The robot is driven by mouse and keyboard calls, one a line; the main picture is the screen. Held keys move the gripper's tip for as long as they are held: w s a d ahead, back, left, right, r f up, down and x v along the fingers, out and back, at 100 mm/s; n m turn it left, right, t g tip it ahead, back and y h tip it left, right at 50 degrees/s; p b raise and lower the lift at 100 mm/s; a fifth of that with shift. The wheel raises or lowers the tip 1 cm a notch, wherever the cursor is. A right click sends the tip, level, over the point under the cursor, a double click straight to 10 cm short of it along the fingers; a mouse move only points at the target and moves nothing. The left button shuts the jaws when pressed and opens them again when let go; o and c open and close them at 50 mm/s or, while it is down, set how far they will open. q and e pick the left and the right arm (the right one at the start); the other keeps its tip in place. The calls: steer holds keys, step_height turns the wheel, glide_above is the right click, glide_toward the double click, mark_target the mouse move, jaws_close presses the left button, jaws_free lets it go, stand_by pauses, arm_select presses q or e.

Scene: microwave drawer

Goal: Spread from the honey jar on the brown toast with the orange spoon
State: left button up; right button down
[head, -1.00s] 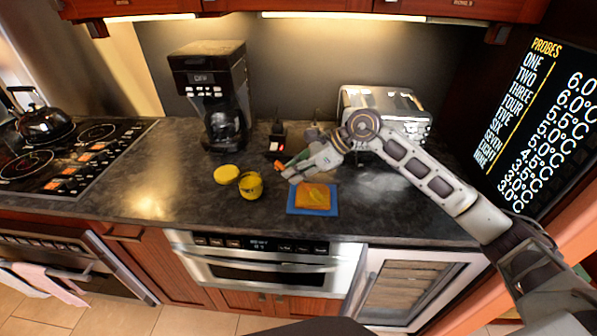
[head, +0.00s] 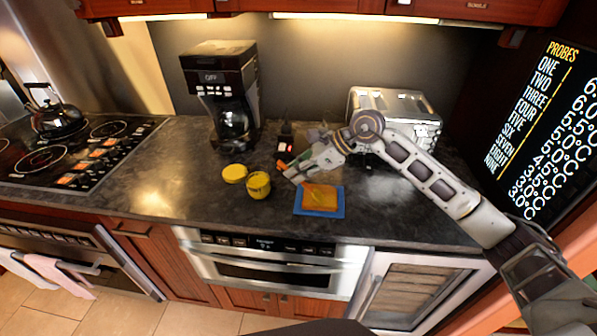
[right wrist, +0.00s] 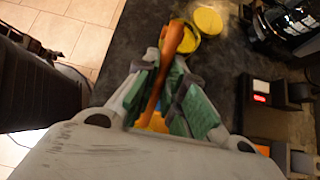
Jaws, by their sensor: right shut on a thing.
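The honey jar (head: 258,185) is yellow and stands open on the dark counter; it also shows in the right wrist view (right wrist: 190,48). The brown toast (head: 325,203) lies on a blue board (head: 306,213) to the right of the jar, with a lighter yellow patch on top. My right gripper (head: 289,174) is above the counter, between the jar and the toast's back edge. Its green-padded fingers are shut on the orange spoon (right wrist: 174,42), whose far end overlaps the jar in the right wrist view; I cannot tell whether they touch. My left gripper is out of view.
A yellow lid (head: 234,174) lies beside the jar. A coffee maker (head: 222,85), a small dark box with a red light (head: 286,138) and a toaster (head: 400,105) stand behind. The counter left of the lid is clear up to the stove (head: 75,150).

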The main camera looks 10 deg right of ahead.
steer(key=shift+w+a, duration=0.1)
steer(key=shift+a, duration=0.2)
steer(key=shift+w+a+f, duration=0.1)
steer(key=shift+w+a, duration=0.1)
steer(key=shift+a, duration=0.5)
steer(key=shift+w+a, duration=0.1)
steer(key=shift+a, duration=0.15)
steer(key=shift+d, duration=0.15)
steer(key=shift+s+d+b, duration=0.25)
steer(key=shift+d, duration=0.35)
steer(key=shift+s+d+b, duration=0.2)
steer(key=shift+d+b, duration=0.05)
steer(key=shift+d, duration=0.35)
steer(key=shift+d, duration=0.25)
steer(key=shift+s+d+b, duration=0.25)
steer(key=shift+d+b, duration=0.05)
steer(key=shift+d, duration=0.25)
steer(key=shift+s+d+b, duration=0.2)
steer(key=shift+d+b, duration=0.1)
steer(key=shift+d, duration=0.2)
